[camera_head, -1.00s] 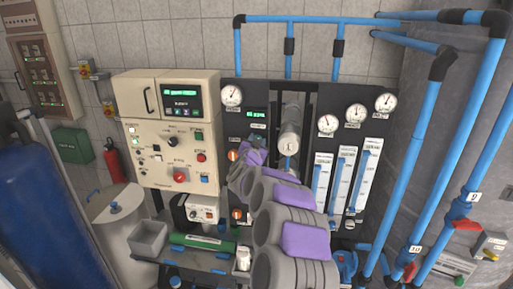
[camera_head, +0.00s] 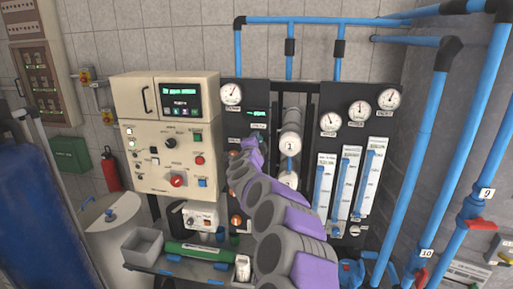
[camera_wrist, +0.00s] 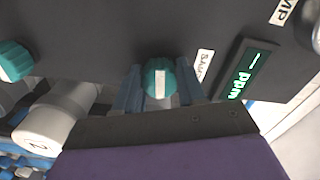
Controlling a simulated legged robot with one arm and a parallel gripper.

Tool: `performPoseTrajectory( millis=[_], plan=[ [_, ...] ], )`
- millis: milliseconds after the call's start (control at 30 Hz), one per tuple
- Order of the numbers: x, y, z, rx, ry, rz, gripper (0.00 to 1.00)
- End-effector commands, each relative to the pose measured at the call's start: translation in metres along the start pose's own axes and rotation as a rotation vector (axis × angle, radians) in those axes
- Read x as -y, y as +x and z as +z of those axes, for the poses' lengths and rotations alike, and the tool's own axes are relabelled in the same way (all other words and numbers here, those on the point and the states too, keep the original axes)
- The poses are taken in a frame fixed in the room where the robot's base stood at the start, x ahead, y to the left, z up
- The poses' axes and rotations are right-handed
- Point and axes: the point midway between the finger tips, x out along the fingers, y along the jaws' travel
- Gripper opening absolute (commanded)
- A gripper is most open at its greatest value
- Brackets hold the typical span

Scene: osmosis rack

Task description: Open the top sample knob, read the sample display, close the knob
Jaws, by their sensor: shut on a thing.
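In the wrist view, a round teal knob (camera_wrist: 160,78) with a white stripe sits on the dark panel. The stripe points up and down the picture. My gripper (camera_wrist: 158,88) is shut on this knob, with one blue-grey finger on each side. The sample display (camera_wrist: 243,76) is right of the knob, lit green; "ppm" is legible but the number is not. In the head view, the display (camera_head: 258,113) glows on the black panel above my gripper (camera_head: 248,143). My arm hides most of the knob area there.
A second teal knob (camera_wrist: 12,62) and a white cylinder end (camera_wrist: 45,130) lie left in the wrist view. A cream control box (camera_head: 165,140) stands left of the rack. Gauges and flow tubes (camera_head: 347,180) are right of my arm, with blue pipes (camera_head: 410,170) beyond.

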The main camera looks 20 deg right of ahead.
Motion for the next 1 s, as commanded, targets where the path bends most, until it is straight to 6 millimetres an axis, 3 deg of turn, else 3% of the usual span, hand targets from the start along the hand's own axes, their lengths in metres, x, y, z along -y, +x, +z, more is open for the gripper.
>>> performPoseTrajectory(
  millis=[333, 867, 900, 1000],
  plan=[
    [-0.0057, 0.0002, 0.0023, 0.005, 0.129, 0.009, 0.09],
    [-0.0067, 0.0005, 0.0022, 0.004, 0.149, 0.011, 0.09],
    [-0.0068, 0.0005, 0.0022, 0.004, 0.149, 0.012, 0.43],
    [-0.0060, 0.0005, 0.0019, 0.003, 0.149, 0.010, 0.53]
  ],
)
